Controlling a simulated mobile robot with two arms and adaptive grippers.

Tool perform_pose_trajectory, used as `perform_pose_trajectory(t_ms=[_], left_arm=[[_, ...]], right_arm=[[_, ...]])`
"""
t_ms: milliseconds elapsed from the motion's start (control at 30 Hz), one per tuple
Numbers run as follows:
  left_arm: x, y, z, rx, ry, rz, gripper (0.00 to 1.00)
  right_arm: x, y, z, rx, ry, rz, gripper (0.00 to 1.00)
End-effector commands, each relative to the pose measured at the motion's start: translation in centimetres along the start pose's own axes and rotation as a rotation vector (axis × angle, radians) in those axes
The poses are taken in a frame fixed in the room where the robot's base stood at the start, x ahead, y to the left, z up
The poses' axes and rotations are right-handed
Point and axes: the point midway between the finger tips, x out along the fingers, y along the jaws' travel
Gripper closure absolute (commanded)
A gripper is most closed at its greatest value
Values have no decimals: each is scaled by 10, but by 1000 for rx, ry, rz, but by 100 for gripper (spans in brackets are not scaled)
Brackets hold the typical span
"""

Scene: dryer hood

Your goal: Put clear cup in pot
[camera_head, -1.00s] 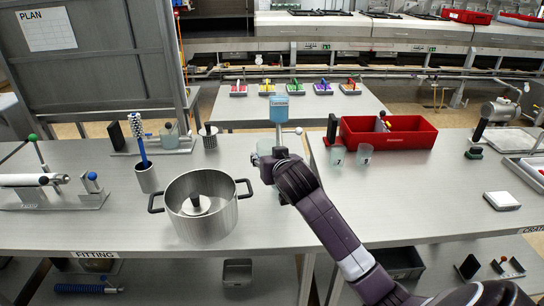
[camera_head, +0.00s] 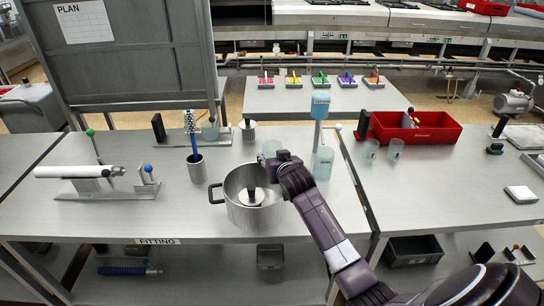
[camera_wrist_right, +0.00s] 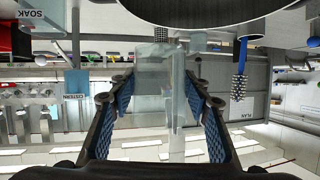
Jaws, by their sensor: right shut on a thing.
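The steel pot (camera_head: 240,212) stands on the table, its left handle showing. A dark-handled thing with a round base (camera_head: 251,193) is inside it. My right gripper (camera_head: 278,160) is behind and above the pot's right rim. It is shut on a clear cup (camera_wrist_right: 155,85), which sits between both fingers in the right wrist view. In the head view this clear cup (camera_head: 271,147) shows only partly behind the gripper, so I cannot tell its height above the table. The pot (camera_wrist_right: 265,6) also shows at the top of the right wrist view. My left gripper is not in view.
A blue-topped dispenser (camera_head: 320,105) with a clear container (camera_head: 323,164) at its foot stands right of the gripper. Two clear cups (camera_head: 371,149) (camera_head: 396,149) stand by the red bin (camera_head: 430,137).

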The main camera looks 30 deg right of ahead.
Motion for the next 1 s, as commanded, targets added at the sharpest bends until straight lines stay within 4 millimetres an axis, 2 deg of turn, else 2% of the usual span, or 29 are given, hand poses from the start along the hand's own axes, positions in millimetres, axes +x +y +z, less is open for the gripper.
perform_pose_trajectory(t_ms=[367,1000], left_arm=[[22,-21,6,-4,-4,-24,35],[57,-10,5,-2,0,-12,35]], right_arm=[[13,1,32,1,-2,-1,77],[35,4,85,1,0,0,77]])
